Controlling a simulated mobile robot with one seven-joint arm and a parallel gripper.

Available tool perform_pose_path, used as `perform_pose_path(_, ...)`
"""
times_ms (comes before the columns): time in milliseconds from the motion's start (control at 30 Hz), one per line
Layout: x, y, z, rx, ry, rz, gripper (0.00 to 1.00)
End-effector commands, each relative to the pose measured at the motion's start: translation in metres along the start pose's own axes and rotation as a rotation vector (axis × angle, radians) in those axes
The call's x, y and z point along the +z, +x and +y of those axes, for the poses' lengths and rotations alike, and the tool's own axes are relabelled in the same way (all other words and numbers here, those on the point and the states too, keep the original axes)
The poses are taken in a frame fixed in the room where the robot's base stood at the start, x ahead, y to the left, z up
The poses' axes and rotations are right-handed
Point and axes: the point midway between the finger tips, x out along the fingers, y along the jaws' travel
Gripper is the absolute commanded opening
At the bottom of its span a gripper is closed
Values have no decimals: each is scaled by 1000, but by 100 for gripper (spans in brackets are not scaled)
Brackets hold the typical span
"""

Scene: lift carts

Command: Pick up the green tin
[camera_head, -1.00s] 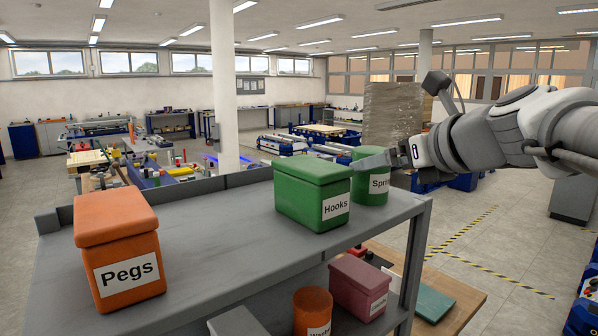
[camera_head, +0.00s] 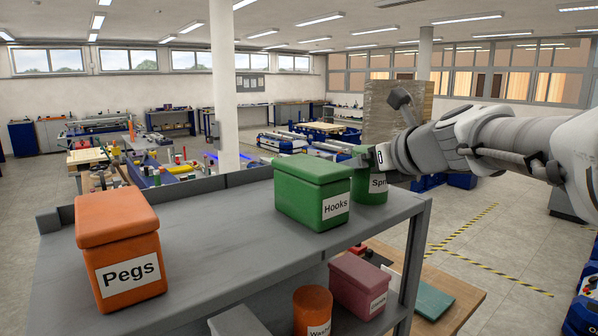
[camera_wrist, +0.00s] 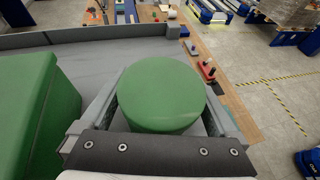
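The fingers are spread wide, one on each side of the tin. They look very close to its sides, but contact is not clear. In the head view my gripper (camera_head: 368,158) is at the tin's top, its fingers largely hidden.
The Hooks box also shows left of my gripper in the wrist view (camera_wrist: 35,110). An orange Pegs box (camera_head: 122,250) stands at the shelf's left end. A maroon box (camera_head: 358,283) and an orange tin (camera_head: 312,308) are on the level below. The shelf middle is clear.

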Motion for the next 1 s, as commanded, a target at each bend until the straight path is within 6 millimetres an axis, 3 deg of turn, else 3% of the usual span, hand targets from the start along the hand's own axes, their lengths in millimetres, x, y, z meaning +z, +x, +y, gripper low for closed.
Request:
perform_pose_path(67,0,0,0,0,0,0,78)
perform_pose_path(500,0,0,0,0,1,0,0)
perform_pose_path(833,4,-2,0,-1,0,-3,0)
perform_pose_path(1000,20,-9,-1,-2,-1,-5,0)
